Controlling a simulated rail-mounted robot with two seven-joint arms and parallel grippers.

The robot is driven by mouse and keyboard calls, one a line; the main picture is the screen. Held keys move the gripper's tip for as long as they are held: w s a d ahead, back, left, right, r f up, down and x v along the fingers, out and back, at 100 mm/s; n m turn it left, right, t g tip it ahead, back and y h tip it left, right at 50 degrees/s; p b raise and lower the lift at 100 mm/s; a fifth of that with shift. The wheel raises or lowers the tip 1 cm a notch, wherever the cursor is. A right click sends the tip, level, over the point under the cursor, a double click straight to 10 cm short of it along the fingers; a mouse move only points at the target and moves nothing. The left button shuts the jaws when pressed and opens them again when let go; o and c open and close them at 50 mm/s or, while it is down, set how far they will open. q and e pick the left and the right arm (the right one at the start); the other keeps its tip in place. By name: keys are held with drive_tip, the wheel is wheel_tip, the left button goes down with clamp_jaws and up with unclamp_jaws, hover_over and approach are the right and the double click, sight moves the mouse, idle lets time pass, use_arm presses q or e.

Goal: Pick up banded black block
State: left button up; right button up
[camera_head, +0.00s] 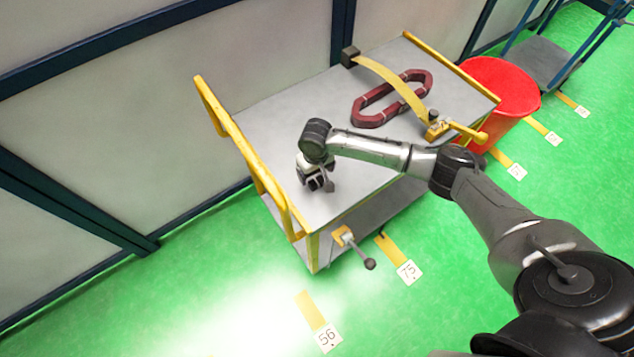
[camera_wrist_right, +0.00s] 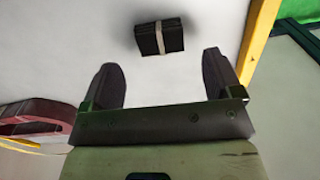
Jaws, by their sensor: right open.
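The banded black block (camera_wrist_right: 148,38), dark with a pale band around its middle, lies on the grey cart top in the right wrist view. My right gripper (camera_wrist_right: 161,62) is open, and the block is ahead of its fingertips, between their lines and slightly left of centre. The fingers do not touch it. In the head view my right gripper (camera_head: 320,184) hangs over the near left part of the cart top (camera_head: 270,128). There I cannot make out the block apart from the dark gripper. My left gripper is out of view.
A dark red loop (camera_head: 362,103) lies on the cart under a yellow strap (camera_head: 392,80). Yellow rails (camera_head: 240,140) edge the cart. A red bucket (camera_head: 505,88) stands beyond its right end. The cart top left of my gripper is clear.

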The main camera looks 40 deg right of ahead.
sight(316, 179)
wheel_tip(316, 179, down, 4)
drive_tip(key=shift+f+b, duration=0.15)
drive_tip(key=shift+b, duration=0.35)
drive_tip(key=shift+c, duration=0.3)
drive_tip(key=c, duration=0.9)
drive_tip(key=shift+r, duration=0.2)
drive_tip(key=shift+c, duration=0.3)
